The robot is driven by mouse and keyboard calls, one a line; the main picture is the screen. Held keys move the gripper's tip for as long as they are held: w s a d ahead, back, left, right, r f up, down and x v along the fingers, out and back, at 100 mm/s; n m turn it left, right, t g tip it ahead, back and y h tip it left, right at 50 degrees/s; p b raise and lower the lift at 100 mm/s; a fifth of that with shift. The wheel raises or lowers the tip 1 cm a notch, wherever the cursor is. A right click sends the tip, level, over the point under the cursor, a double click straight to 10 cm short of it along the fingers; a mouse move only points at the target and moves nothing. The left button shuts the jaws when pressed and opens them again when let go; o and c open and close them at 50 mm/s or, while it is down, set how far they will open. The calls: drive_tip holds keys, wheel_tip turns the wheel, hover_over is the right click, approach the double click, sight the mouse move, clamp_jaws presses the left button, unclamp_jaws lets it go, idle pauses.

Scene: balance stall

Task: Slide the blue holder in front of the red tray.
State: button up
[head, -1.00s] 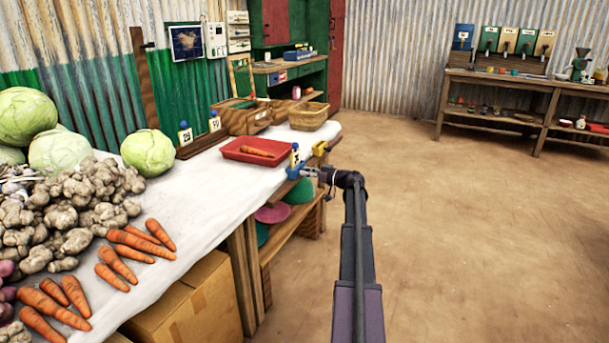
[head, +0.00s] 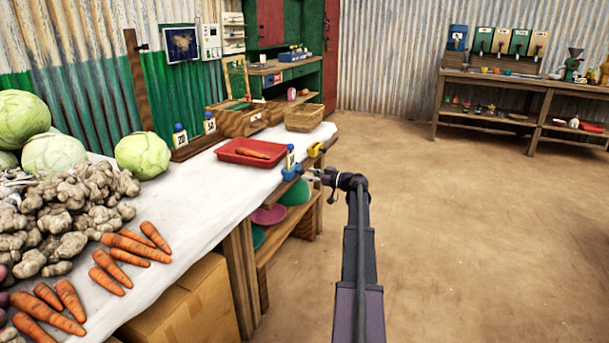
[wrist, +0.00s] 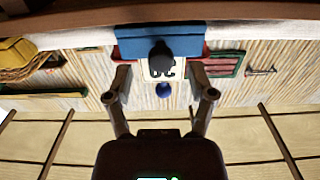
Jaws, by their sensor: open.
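The blue holder (head: 291,172) sits at the table's front edge, near the right end of the red tray (head: 238,158), with an upright white card in it. The tray holds a carrot. In the wrist view, which looks upside down, the blue holder (wrist: 135,42) has a dark knob facing me, and red shows behind it on both sides. My gripper (head: 309,173) is at the holder's front side. Its open fingers (wrist: 160,75) are spread to either side of the knob and card. Whether they touch the holder I cannot tell.
A yellow holder (head: 315,150) sits farther along the table edge, and it also shows in the wrist view (wrist: 18,50). A wicker basket (head: 304,117) and a wooden box (head: 238,122) stand behind the tray. Vegetables cover the near left table. The floor at right is clear.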

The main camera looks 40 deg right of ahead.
drive_tip(key=v, duration=0.9)
drive_tip(key=shift+s, duration=0.25)
idle(0.4)
